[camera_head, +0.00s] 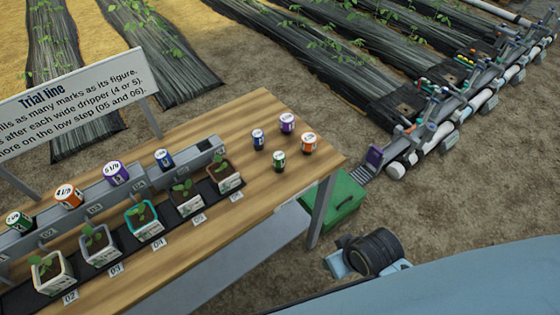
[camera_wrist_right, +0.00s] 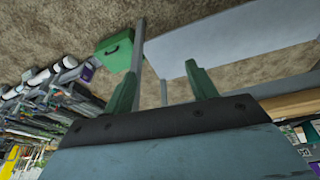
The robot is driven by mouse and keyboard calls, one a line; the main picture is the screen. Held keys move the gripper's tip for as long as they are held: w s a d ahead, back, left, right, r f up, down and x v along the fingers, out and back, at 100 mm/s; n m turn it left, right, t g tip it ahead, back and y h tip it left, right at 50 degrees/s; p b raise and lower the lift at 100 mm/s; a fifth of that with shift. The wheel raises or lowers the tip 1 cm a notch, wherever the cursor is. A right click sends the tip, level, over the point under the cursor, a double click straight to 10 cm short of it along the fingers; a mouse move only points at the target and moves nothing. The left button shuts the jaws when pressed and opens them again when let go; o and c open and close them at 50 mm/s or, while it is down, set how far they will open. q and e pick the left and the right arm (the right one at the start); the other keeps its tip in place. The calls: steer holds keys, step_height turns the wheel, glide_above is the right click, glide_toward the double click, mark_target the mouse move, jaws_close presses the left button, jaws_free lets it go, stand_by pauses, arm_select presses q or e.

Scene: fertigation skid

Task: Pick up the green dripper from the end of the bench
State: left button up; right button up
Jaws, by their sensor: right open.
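A green and white dripper (camera_head: 279,160) stands upright on the right end of the wooden bench (camera_head: 270,108). It is in front of a loose group with a blue dripper (camera_head: 258,139), a purple one (camera_head: 287,123) and an orange one (camera_head: 309,142). Another green dripper (camera_head: 19,222) sits on the grey rail at the far left. No dripper shows clearly in that view. My left gripper is not in view.
Potted seedlings stand along a dark strip by the rail (camera_head: 95,195). A green box (camera_head: 335,200) sits on the ground by the bench leg (camera_head: 322,210); the box also shows in the wrist view (camera_wrist_right: 115,50). Pipework (camera_head: 470,105) runs at right.

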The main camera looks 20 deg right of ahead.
step_height(320, 180, up, 5)
steer(key=w+t, duration=0.1)
steer(key=w, duration=0.1)
steer(key=n+t+y, duration=0.2)
steer(key=t+y, duration=0.2)
steer(key=t, duration=0.4)
glide_toward(276, 155)
steer(key=x, duration=0.3)
steer(key=b+x, duration=0.1)
steer(key=x, duration=0.2)
steer(key=shift+w+d+f, duration=0.1)
steer(key=shift+w+f, duration=0.05)
steer(key=shift+f, duration=0.2)
steer(key=shift+b+x, duration=0.95)
steer(key=shift+x, duration=1.6)
steer(key=shift+d+f, duration=0.15)
steer(key=c, duration=1)
steer(key=shift+c, duration=0.2)
